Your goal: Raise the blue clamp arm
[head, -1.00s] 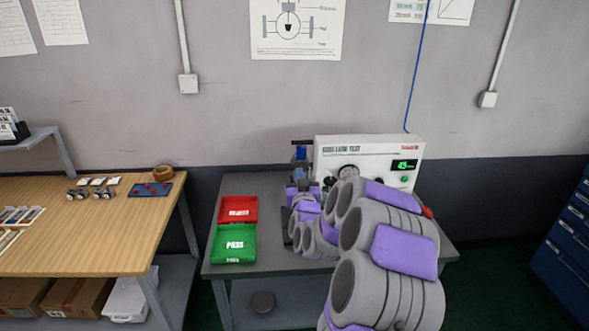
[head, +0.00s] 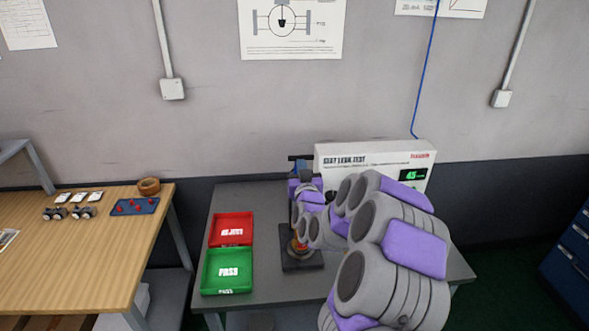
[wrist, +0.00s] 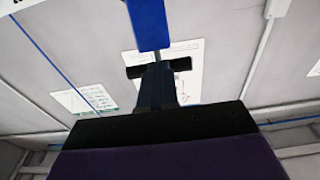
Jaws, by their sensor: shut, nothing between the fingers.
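The blue clamp arm (wrist: 150,25) shows as a bright blue bar at the top of the wrist view, with a thin grey rod below it. My gripper (wrist: 158,72) is shut and empty, its dark fingers pointing up just below the bar. I cannot tell whether they touch the bar or the rod. In the head view my purple and grey wrist covers most of the clamp fixture. The fixture's dark base plate (head: 302,262) and an orange-brown part (head: 299,246) on it show below my arm. Small blue and black pieces show above my wrist, too small to tell apart.
A white leak test box (head: 375,158) with a green display stands behind my arm on the grey table (head: 245,195). A red tray (head: 231,229) and a green tray (head: 227,270) are left of the fixture. A wooden bench (head: 90,240) stands farther left.

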